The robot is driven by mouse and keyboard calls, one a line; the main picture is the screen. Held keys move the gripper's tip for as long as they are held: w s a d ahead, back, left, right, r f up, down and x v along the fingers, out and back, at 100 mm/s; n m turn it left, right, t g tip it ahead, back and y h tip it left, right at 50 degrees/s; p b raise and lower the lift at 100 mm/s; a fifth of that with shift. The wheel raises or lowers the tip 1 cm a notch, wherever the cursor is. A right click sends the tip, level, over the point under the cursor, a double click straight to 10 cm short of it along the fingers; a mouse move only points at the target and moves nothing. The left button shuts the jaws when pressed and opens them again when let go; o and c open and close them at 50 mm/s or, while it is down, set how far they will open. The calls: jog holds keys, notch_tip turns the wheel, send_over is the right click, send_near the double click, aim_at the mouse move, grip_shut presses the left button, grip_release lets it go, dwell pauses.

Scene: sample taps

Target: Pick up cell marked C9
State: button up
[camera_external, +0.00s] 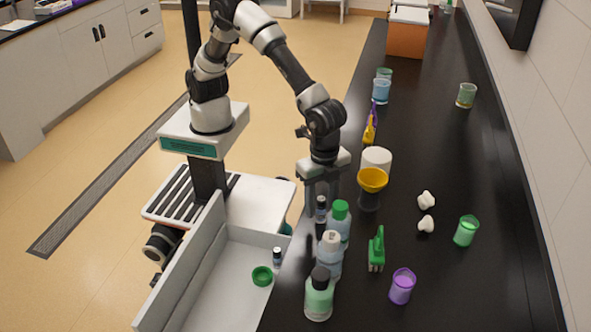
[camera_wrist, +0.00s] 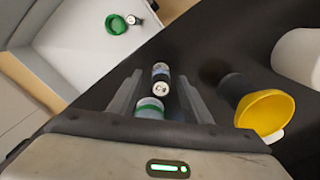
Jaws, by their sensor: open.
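A small cell (camera_external: 321,209) with a dark body and pale top stands on the black bench near its left edge.
A green-capped bottle (camera_external: 339,220) stands close to my gripper. Clear bottles (camera_external: 330,256) and (camera_external: 319,294) stand nearer the camera. A yellow funnel (camera_external: 373,180) and a white tub (camera_external: 377,160) are to the right.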

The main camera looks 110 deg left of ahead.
jog(key=shift+f, duration=0.6)
jog(key=shift+r, duration=0.1)
grip_shut()
